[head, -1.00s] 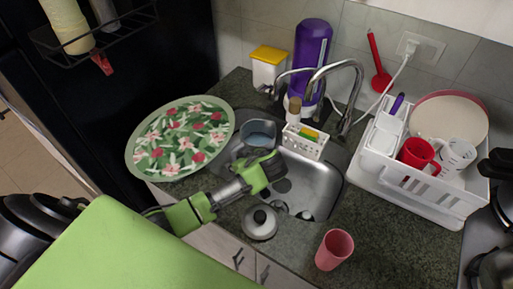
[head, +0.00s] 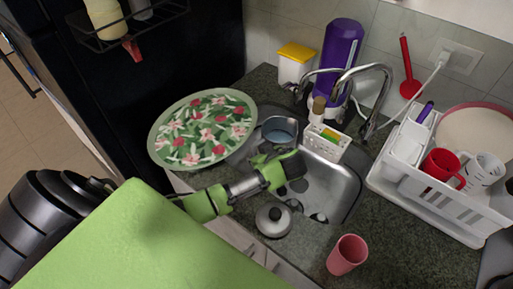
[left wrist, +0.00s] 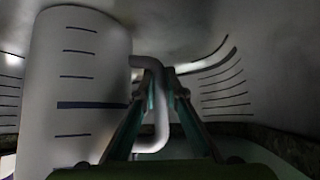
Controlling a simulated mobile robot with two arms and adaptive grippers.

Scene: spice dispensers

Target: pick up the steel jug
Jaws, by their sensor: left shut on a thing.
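The steel jug (head: 281,131), grey with a bluish inside, is upright at the back left of the sink in the head view. My left gripper (head: 284,163) is right in front of it and partly hides its lower part. In the left wrist view the jug's pale body (left wrist: 80,85), with dark measuring marks, fills the left side. Its curved handle (left wrist: 158,125) is between the two fingers of my left gripper (left wrist: 157,92), which is shut on it. I cannot tell whether the jug's base touches the sink. My right gripper is not in view.
A flowered plate (head: 203,128) lies left of the jug. A sponge caddy (head: 324,143) and the tap (head: 376,100) are to its right. A lid (head: 273,219) and a pink cup (head: 347,255) are in front. A dish rack (head: 432,205) stands on the right.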

